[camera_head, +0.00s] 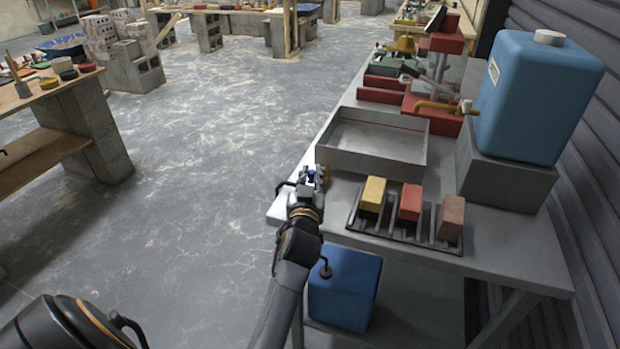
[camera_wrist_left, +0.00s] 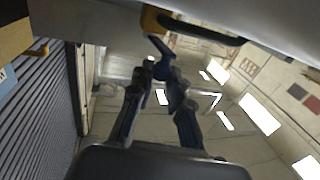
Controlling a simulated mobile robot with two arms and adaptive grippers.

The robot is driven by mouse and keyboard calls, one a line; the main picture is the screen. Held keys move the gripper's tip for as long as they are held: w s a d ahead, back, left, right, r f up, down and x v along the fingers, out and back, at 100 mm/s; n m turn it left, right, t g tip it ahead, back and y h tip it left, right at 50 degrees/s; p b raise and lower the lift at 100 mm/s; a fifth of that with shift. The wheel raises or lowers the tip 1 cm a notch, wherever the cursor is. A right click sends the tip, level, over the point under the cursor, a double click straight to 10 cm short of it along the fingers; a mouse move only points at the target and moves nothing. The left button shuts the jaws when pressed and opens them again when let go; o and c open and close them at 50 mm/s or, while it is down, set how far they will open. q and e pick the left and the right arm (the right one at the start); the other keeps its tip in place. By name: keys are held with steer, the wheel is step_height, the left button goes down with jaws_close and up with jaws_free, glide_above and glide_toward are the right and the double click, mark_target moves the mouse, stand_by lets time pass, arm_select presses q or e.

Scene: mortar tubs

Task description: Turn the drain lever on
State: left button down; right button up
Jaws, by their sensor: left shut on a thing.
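My left gripper (camera_head: 314,180) is at the near left corner of the metal tray (camera_head: 418,172), low beside the table's left edge. In the left wrist view its fingers (camera_wrist_left: 160,80) are closed together on a small blue lever (camera_wrist_left: 160,46), which I take as the drain lever. A yellow-brown fitting (camera_wrist_left: 152,20) sits just above the lever, under a grey surface, with a dark curved part beside it. In the head view the gripper mostly hides the lever, so its exact angle cannot be told. My right gripper is not in view.
A rack (camera_head: 385,236) with yellow, red and brown blocks stands in front of the tray. A blue tank (camera_head: 535,95) with a yellow tap stands on a grey block at the right. A blue container (camera_head: 344,290) is below the table. Open floor lies left.

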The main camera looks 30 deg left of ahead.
arm_select(q)
steer(key=c, duration=1.3)
jaws_free()
steer(key=shift+o, duration=0.2)
steer(key=shift+r, duration=0.15)
step_height(320, 180, up, 10)
steer(key=shift+d+f, duration=0.1)
steer(key=shift+f, duration=0.1)
